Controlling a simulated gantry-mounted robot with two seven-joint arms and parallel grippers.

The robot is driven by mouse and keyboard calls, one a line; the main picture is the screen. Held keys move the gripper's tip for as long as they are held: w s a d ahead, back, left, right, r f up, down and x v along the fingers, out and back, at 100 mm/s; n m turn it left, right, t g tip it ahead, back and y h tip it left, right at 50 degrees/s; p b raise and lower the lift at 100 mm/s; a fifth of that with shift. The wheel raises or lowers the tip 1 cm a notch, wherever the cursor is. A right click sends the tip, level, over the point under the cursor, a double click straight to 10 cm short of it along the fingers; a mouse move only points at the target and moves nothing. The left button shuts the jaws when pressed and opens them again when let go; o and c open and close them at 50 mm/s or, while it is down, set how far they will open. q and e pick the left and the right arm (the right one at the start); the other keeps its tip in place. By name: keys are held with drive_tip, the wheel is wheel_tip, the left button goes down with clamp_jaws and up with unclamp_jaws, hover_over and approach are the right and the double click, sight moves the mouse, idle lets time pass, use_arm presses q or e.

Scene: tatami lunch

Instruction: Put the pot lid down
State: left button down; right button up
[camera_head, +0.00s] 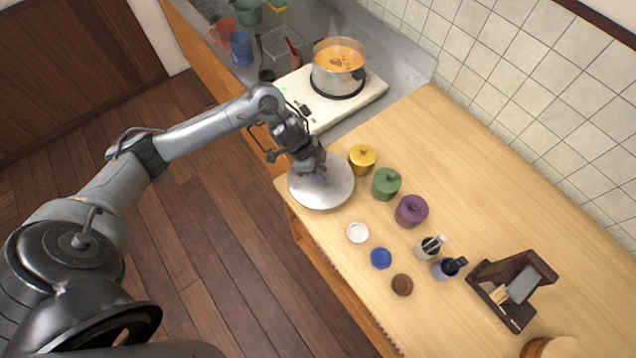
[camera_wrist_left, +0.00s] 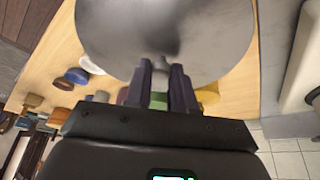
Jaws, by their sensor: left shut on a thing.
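The pot lid (camera_head: 327,192) is a round, silver metal disc at the left end of the wooden counter. My left gripper (camera_head: 318,172) is above it, shut on its knob. In the left wrist view the lid (camera_wrist_left: 165,35) fills the top of the picture, and the fingers (camera_wrist_left: 160,85) close on the knob at its middle. I cannot tell whether the lid touches the counter or hangs just above it. The pot (camera_head: 338,68), open and full of orange soup, stands on the white stove (camera_head: 310,105). My right gripper is not in view.
Yellow (camera_head: 362,158), green (camera_head: 386,184) and purple (camera_head: 411,210) jars stand right of the lid. White (camera_head: 357,233), blue (camera_head: 381,258) and brown (camera_head: 402,285) small round things sit in front. Two bottles and a dark wooden stand (camera_head: 513,290) are further right.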

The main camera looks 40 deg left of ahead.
use_arm(q)
wheel_tip(320, 180, down, 2)
drive_tip(key=shift+d+f, duration=0.1)
drive_tip(key=shift+f, duration=0.1)
drive_tip(key=shift+f+b, duration=0.4)
drive_tip(key=shift+f, duration=1.65)
drive_tip(key=c, duration=0.9)
unclamp_jaws()
drive_tip(key=shift+s+f, duration=0.1)
drive_tip(key=shift+f, duration=0.05)
drive_tip(key=shift+c, duration=0.2)
